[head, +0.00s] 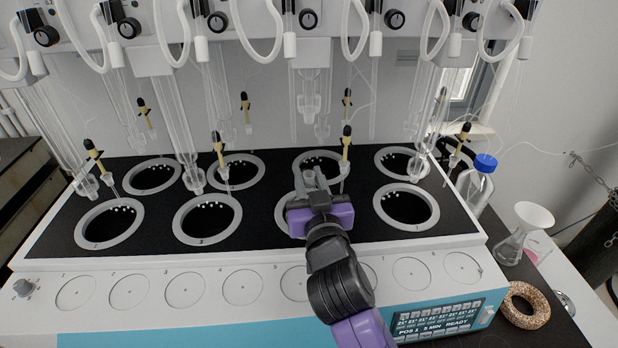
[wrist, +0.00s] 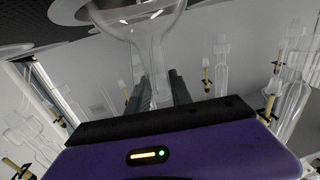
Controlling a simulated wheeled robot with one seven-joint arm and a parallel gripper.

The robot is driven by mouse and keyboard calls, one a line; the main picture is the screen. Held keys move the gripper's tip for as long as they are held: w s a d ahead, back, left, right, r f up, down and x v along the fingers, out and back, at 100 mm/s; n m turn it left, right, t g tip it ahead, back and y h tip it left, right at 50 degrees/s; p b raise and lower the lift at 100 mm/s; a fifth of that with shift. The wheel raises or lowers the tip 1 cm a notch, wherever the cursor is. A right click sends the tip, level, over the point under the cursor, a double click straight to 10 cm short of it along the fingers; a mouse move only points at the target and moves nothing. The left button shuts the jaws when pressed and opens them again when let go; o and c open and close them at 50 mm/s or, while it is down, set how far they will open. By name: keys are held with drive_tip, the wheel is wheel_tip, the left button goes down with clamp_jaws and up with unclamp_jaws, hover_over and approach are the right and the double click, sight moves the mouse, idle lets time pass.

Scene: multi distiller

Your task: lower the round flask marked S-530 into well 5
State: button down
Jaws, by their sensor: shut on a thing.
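My gripper (head: 318,192) is over the third ring of the front row and is shut on the neck of a clear glass round flask. In the wrist view the flask's neck (wrist: 153,62) stands between the two dark fingers (wrist: 157,90), and its bulb (wrist: 140,12) spreads out at the picture's top edge. Its S-530 marking cannot be read. In the head view only a little of the neck shows above the gripper. The third front well (head: 279,214), by its place likely well 5, is mostly hidden behind the gripper; whether the bulb is inside it I cannot tell.
Other dark wells, such as the second front one (head: 207,219) and the right front one (head: 407,206), look empty. Glass tubes and yellow-bodied probes (head: 346,143) hang close around the gripper. A blue-capped bottle (head: 476,184), a funnel flask (head: 520,235) and a cork ring (head: 526,305) stand at right.

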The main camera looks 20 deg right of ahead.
drive_tip(key=shift+f+b, duration=0.45)
drive_tip(key=shift+b, duration=0.15)
idle(0.9)
drive_tip(key=c, duration=1.1)
unclamp_jaws()
drive_tip(key=shift+f, duration=0.1)
drive_tip(key=b+v, duration=0.1)
drive_tip(key=v, duration=0.5)
drive_tip(key=shift+s+b, duration=0.25)
drive_tip(key=shift+b, duration=0.05)
drive_tip(key=shift+s+a, duration=0.15)
drive_tip(key=shift+s, duration=0.5)
